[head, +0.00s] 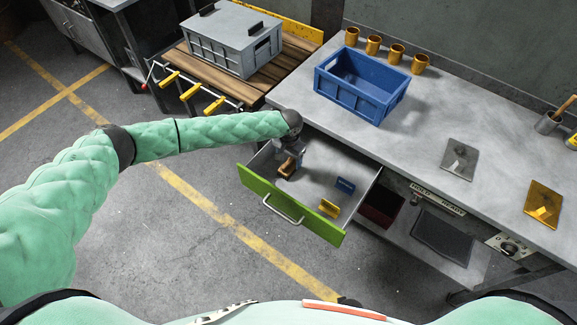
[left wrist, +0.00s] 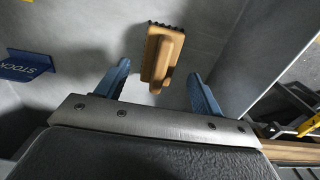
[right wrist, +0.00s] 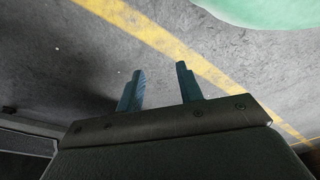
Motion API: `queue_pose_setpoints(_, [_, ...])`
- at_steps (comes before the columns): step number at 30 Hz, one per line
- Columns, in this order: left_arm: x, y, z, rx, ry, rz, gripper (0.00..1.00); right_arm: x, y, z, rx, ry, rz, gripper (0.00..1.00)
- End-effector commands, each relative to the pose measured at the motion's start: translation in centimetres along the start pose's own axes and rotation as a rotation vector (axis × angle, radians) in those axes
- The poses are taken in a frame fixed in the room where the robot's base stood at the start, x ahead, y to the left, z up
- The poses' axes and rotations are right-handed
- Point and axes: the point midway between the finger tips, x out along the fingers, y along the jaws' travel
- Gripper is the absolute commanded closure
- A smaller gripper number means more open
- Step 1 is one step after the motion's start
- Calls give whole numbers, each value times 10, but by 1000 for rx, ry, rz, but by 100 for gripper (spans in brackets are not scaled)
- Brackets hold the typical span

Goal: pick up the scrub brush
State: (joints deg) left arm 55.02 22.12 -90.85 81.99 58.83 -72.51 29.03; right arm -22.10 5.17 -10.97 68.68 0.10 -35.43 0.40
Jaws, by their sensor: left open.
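The scrub brush (left wrist: 160,58) has a tan wooden body and dark bristles along one edge. It lies in the open drawer, and in the head view its wooden part (head: 287,167) shows just below my left gripper (head: 287,160). In the left wrist view my left gripper (left wrist: 157,88) is open, with its blue fingers apart on either side of the brush's near end. I cannot tell how far above the brush the fingertips are. My right gripper (right wrist: 160,82) is open and empty over the floor, away from the drawer.
The worktop (head: 400,140) above carries a blue crate (head: 345,100) and several brass cups. A grey crate (head: 228,50) stands on a slatted cart.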

Motion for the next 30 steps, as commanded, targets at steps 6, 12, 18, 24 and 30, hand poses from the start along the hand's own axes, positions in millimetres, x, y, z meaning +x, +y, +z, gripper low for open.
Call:
queue_pose_setpoints(6, [16,1,5,0,-1,-1,33,14,9,19,-9,13,9,64])
queue_pose_setpoints(12, [36,1,5,0,-2,-2,33,20,11,36,-11,10,11,64])
queue_pose_setpoints(18, [42,1,6,0,0,-1,33,22,11,39,-11,10,11,64])
queue_pose_setpoints(24, [41,1,6,0,-1,-1,52,22,11,39,-11,10,12,64])
queue_pose_setpoints(30, [41,1,5,0,-1,-1,84,22,12,39,-11,10,12,64])
